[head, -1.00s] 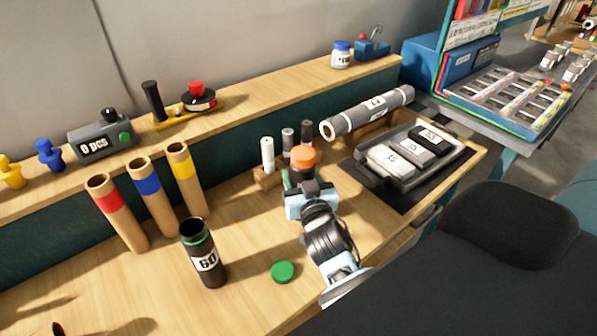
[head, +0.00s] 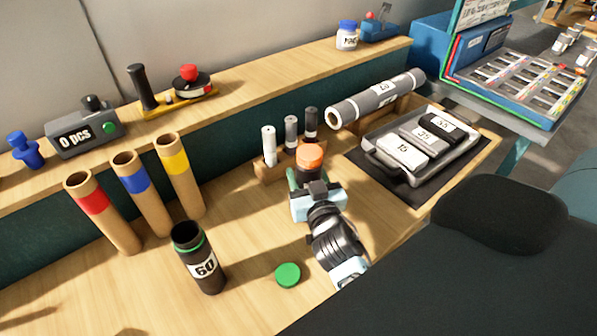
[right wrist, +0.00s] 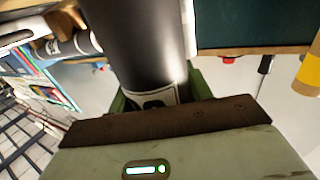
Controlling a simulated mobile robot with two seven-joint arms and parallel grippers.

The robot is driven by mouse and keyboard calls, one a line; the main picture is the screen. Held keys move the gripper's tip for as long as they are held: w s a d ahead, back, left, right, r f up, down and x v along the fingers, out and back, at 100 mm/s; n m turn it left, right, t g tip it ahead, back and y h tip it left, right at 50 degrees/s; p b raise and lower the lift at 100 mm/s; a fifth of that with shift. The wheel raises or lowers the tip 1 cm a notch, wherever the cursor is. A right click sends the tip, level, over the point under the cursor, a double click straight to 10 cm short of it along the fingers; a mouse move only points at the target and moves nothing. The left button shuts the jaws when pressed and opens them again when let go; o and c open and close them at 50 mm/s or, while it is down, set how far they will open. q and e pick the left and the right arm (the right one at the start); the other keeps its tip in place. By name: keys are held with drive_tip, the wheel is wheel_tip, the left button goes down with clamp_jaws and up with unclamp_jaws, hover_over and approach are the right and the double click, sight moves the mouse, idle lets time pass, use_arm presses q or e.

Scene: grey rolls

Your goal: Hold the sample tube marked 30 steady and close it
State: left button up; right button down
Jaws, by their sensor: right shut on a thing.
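My right gripper (head: 307,187) is shut on a dark tube (head: 309,172) with an orange cap (head: 310,155) at its top. In the right wrist view the dark tube (right wrist: 138,45) sits between the fingers, with part of a white label (right wrist: 154,98) above the gripper's edge. The marking is mostly hidden, so I cannot read it as 30. Whether the cap is tight cannot be told. The left gripper is not in view.
An open dark tube marked 60 (head: 203,270) stands left, with a green cap (head: 288,275) lying near it. A wooden rack (head: 272,172) with small cylinders is behind my gripper. A tray (head: 385,168) of marked blocks lies right. Cardboard tubes (head: 150,200) stand left.

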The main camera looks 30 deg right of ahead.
drive_tip(key=shift+s+a+r, duration=0.1)
drive_tip(key=shift+r, duration=0.05)
drive_tip(key=c, duration=1.1)
unclamp_jaws()
drive_tip(key=shift+f, duration=0.25)
drive_tip(key=o, duration=0.5)
